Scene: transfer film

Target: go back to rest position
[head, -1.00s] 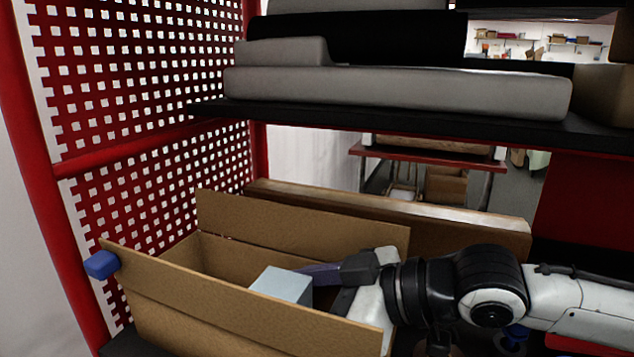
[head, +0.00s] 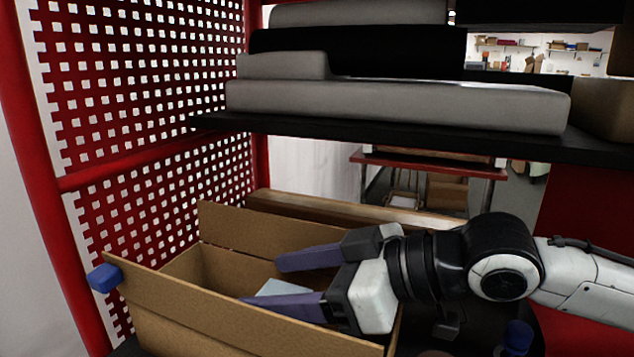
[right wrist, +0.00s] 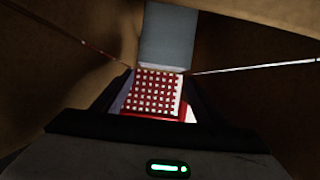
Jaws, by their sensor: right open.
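My right gripper (head: 264,281) reaches in from the right over an open cardboard box (head: 240,317). Its two purple fingers are spread apart with nothing between them. A light grey-blue block (head: 284,287) lies inside the box, partly hidden behind the near finger. In the right wrist view the grey block (right wrist: 167,35) shows beyond the fingers, between brown cardboard walls. My left gripper is not in view.
A red perforated panel (head: 150,100) stands at the left. A black shelf (head: 400,137) with grey flat items (head: 400,104) hangs above and behind the box. A blue piece (head: 104,278) sits at the box's left corner.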

